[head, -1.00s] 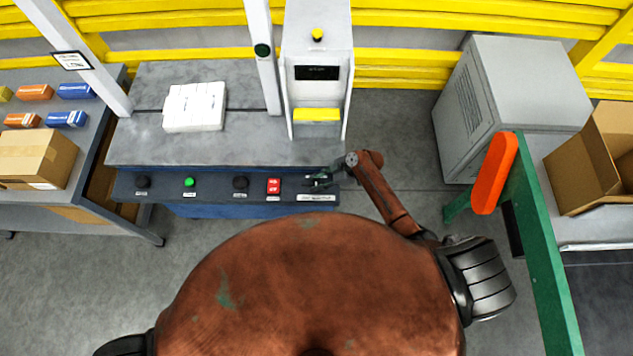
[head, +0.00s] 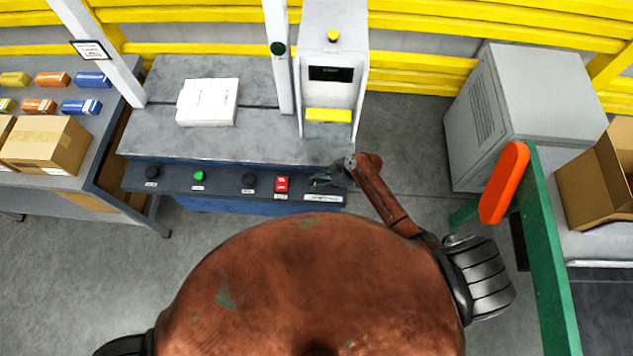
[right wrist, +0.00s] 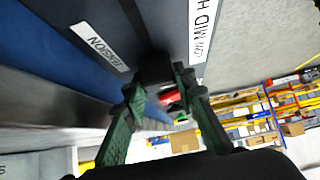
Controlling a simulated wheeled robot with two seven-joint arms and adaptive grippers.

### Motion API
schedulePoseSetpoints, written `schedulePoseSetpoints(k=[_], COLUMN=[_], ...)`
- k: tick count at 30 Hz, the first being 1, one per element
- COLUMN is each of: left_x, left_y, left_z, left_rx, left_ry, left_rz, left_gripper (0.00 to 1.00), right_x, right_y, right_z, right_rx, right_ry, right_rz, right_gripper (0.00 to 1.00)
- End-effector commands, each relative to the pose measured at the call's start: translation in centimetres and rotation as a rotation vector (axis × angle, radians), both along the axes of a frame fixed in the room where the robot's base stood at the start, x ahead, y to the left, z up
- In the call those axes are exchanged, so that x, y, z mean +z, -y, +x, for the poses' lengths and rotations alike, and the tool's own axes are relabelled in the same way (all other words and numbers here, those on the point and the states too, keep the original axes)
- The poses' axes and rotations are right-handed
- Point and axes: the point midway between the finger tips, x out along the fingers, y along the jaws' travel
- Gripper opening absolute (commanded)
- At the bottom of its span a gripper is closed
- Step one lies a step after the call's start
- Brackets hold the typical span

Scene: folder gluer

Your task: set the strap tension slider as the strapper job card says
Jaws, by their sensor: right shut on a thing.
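The strapper's dark front panel (head: 222,186) runs along the near side of its grey table. My right gripper (head: 322,179) is at the panel's right end, just above a white label strip (head: 322,198). In the right wrist view its green fingers (right wrist: 160,95) are closed around a dark slider knob (right wrist: 152,68). A TENSION label (right wrist: 99,46) and a scale label (right wrist: 202,25) reading LOW, MID and a cut-off H lie on either side. The knob's exact setting cannot be told. A job card (head: 90,50) hangs on the left post; its text is too small to read. My left gripper is out of view.
Dark knobs, a green button (head: 199,175) and a red switch (head: 281,184) sit along the panel left of my gripper. A white bundle (head: 208,102) lies on the table. A green frame with an orange handle (head: 504,183) stands at the right.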

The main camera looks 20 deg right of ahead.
Motion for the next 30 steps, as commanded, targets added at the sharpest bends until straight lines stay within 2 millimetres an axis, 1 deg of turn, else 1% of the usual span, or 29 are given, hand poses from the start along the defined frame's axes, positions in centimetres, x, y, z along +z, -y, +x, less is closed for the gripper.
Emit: schedulePoseSetpoints(k=[6, 10, 11, 14, 19, 23, 26, 30], left_x=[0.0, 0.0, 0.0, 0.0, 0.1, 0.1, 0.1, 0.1], left_y=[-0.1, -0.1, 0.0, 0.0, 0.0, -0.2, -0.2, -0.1], left_z=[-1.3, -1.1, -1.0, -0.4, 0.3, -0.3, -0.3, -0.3], left_rx=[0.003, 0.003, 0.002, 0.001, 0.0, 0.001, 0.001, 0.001], left_ry=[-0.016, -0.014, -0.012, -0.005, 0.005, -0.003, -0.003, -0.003], left_rz=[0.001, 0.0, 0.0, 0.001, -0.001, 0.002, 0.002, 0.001], left_gripper=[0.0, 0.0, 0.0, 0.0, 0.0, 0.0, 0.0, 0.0], right_x=[0.1, 0.1, 0.1, 0.1, 0.1, 0.2, 0.8, 2.5], right_y=[0.0, -0.1, -0.1, -0.1, 0.1, 0.3, 0.9, 2.6], right_z=[0.1, 0.1, 0.1, 0.1, 0.0, 0.0, -0.3, -0.9], right_rx=[-0.021, -0.021, -0.02, -0.02, -0.021, -0.02, -0.021, -0.019], right_ry=[0.002, 0.002, 0.003, 0.003, 0.002, 0.002, 0.001, 0.003], right_rz=[0.002, 0.004, 0.004, 0.004, 0.003, 0.001, 0.001, -0.002], right_gripper=[0.0, 0.0, 0.27, 0.33, 0.33, 0.33, 0.33, 0.33])
